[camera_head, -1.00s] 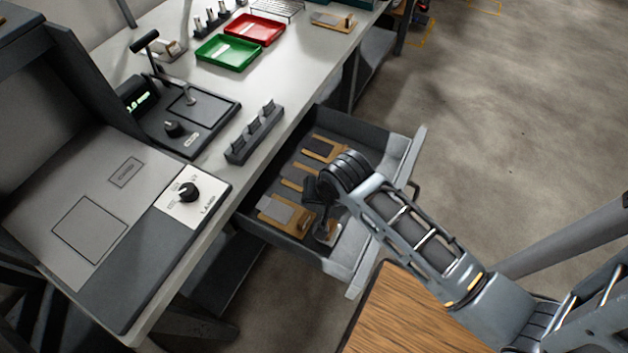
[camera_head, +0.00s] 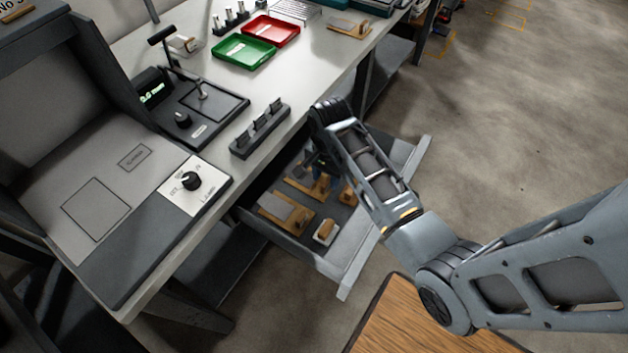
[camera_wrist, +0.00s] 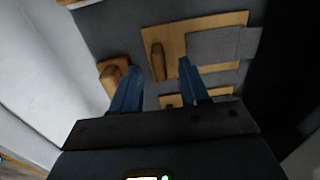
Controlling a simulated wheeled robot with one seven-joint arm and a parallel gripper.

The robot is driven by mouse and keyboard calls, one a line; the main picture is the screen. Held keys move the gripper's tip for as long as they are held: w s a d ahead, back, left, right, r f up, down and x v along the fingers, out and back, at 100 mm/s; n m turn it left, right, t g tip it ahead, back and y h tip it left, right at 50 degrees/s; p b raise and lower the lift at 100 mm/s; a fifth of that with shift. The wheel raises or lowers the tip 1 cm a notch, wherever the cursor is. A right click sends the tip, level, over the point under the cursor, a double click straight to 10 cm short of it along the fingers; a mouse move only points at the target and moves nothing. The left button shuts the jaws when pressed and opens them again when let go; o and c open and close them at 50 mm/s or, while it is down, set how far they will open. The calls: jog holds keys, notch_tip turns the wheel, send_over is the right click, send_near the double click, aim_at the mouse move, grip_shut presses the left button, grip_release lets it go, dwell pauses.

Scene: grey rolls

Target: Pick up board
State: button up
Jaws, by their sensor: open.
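Several wooden boards with grey pads lie in the open drawer (camera_head: 345,262). In the head view, one board (camera_head: 287,212) is at the near end and another (camera_head: 308,187) is farther in. My gripper (camera_head: 322,166) is over the far part of the drawer, partly hidden by my arm. In the wrist view, my gripper (camera_wrist: 160,65) has its two blue fingers spread, with nothing held. A board (camera_wrist: 200,24) with a grey pad and a wooden grip (camera_wrist: 158,63) lies beyond the fingertips; the grip shows between them. Another board is partly hidden behind the right finger.
A small wooden block (camera_head: 326,232) with a pale base lies in the drawer; the wrist view shows a block left of the fingers (camera_wrist: 113,74). The bench top (camera_head: 325,75) overhangs the drawer and carries a slotted holder (camera_head: 260,130), a green tray (camera_head: 243,52) and a red tray (camera_head: 272,30).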

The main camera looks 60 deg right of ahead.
aim_at(326, 182)
jog(key=shift+s+f, duration=0.1)
jog(key=shift+f, duration=1.45)
grip_shut()
